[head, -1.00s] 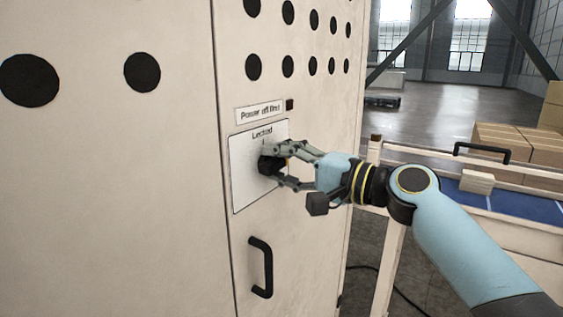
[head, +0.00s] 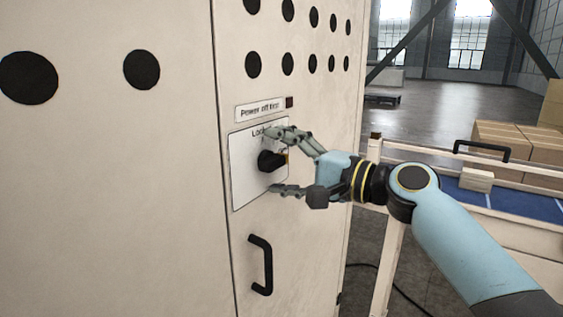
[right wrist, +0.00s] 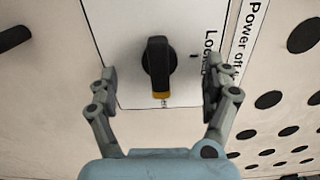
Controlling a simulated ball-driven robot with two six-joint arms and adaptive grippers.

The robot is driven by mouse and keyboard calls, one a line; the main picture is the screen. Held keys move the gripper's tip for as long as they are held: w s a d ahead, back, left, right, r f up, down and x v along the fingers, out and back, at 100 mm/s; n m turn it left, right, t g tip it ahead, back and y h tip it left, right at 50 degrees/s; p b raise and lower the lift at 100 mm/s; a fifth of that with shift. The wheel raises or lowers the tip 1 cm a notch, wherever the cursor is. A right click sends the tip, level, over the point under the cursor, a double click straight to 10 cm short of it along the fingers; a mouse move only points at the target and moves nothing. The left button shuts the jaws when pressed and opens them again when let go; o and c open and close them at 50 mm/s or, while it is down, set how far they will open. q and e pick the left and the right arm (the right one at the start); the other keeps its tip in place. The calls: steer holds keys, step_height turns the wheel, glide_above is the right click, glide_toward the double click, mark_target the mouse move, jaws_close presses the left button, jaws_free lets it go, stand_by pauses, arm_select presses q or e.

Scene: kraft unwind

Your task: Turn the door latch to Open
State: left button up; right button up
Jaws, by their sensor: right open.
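The door latch is a black knob (head: 268,161) with a yellow end, on a white plate (head: 242,178) on the cabinet door. "Locked" is printed above it, partly covered by a finger. The yellow end points right in the head view, away from "Locked". In the right wrist view the knob (right wrist: 157,60) points down, its yellow end at small, mostly hidden lettering. My right gripper (head: 277,163) is open around the knob, one finger above and one below. In the right wrist view its fingertips (right wrist: 159,82) stand apart from the knob on both sides. My left gripper is not in view.
A "Power off first" label (head: 260,109) with a small dark square sits above the plate. A black door handle (head: 263,266) sticks out below. A railed table with a blue surface (head: 515,204) and cardboard boxes (head: 505,142) stand at right.

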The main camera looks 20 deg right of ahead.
mark_target(283, 162)
steer(key=shift+b+v, duration=0.3)
steer(key=shift+v, duration=2.75)
